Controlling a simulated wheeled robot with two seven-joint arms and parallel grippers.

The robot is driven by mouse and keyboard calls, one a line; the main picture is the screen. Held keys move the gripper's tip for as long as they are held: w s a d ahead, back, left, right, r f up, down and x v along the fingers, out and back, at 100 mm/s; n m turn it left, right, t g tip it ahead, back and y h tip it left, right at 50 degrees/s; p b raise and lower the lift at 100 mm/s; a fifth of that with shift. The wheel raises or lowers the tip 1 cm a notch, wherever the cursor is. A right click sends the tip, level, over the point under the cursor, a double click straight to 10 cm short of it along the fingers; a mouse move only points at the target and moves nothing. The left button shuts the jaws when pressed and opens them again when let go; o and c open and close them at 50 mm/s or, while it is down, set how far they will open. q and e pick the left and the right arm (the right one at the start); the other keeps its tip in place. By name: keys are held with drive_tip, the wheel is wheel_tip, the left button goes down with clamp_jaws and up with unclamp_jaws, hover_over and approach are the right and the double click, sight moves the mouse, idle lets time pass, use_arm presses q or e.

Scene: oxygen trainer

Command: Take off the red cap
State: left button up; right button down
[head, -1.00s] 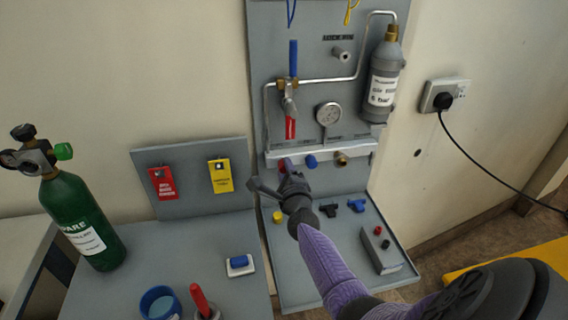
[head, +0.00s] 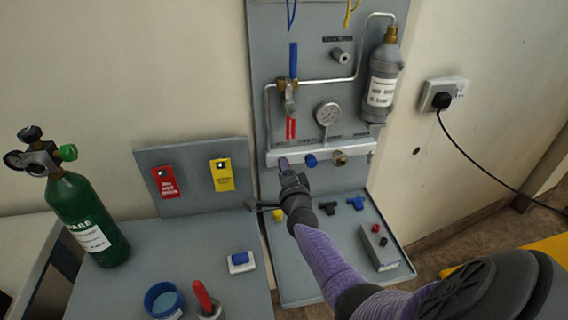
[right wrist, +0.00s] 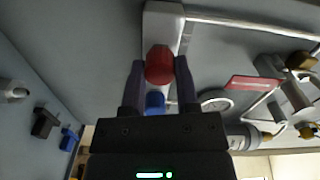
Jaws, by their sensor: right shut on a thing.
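The red cap (right wrist: 159,65) sits between the two fingers of my right gripper (right wrist: 160,72) in the right wrist view. The fingers are shut on its sides. Behind it is the pale manifold bar (right wrist: 163,22), which also shows on the grey panel in the head view (head: 330,154). In the head view my right gripper (head: 285,168) reaches the bar's left end and hides most of the cap. I cannot tell whether the cap is still seated on its outlet. My left gripper is not in view.
A blue cap (head: 310,160) and a brass outlet (head: 340,158) sit to the right on the bar. Small fittings, including a blue one (head: 356,202), lie on the grey shelf below.

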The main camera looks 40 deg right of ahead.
drive_tip(key=n, duration=0.3)
drive_tip(key=shift+p, duration=0.3)
drive_tip(key=n+p, duration=0.1)
drive_tip(key=n, duration=0.3)
drive_tip(key=shift+n, duration=0.4)
drive_tip(key=shift+c, duration=1.8)
unclamp_jaws()
drive_tip(key=shift+s, duration=0.1)
